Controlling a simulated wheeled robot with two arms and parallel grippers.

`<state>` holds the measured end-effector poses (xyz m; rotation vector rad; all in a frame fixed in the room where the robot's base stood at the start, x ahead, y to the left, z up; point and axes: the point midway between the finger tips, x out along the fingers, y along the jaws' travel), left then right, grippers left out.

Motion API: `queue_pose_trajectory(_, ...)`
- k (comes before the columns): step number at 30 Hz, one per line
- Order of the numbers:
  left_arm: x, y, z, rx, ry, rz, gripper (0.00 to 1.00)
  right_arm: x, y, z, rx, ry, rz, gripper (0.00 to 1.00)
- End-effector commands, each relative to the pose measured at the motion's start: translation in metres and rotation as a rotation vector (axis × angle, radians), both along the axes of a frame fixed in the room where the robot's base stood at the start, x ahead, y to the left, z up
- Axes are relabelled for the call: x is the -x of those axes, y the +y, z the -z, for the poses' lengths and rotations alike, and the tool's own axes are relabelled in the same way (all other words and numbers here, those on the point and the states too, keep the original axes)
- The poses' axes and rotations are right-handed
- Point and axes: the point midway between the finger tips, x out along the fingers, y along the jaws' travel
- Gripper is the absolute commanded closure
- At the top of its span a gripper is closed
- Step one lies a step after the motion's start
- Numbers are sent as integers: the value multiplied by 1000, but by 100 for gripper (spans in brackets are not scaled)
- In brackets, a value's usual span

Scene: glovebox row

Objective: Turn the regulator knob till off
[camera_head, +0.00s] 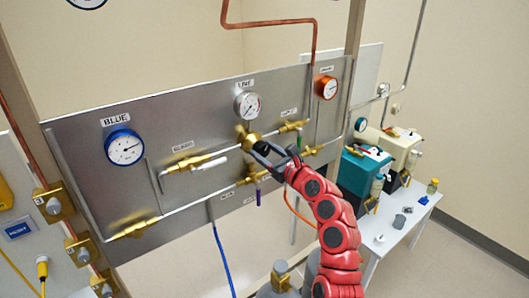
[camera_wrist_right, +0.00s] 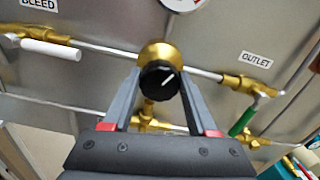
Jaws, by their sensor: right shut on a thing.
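The regulator knob (camera_wrist_right: 160,80) is black with a white pointer line and sits on a round brass regulator body (camera_wrist_right: 157,53). In the wrist view the pointer line slants up to the right. My right gripper (camera_wrist_right: 159,84) has one finger on each side of the knob and is shut on it. In the head view my right gripper (camera_head: 268,152) reaches the brass regulator (camera_head: 248,139) below the line gauge; the knob itself is hidden there by the gripper. My left gripper is not in view.
The steel panel (camera_head: 90,140) carries a blue gauge (camera_head: 124,147), a line gauge (camera_head: 247,105) and an orange gauge (camera_head: 326,87). A white-handled bleed valve (camera_wrist_right: 50,47) and a green-handled outlet valve (camera_wrist_right: 242,118) flank the knob. A table (camera_head: 400,222) with pumps stands right.

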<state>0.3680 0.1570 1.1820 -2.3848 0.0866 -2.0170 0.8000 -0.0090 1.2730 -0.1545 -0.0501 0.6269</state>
Motion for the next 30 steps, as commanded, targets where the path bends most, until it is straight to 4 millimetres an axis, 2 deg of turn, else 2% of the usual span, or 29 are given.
queue_pose_trajectory(14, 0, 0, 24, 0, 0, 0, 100, 1, 1, 3, 318, -232, -1, 97)
queue_pose_trajectory(30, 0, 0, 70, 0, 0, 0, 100, 1, 1, 6, 735, -535, 2, 97)
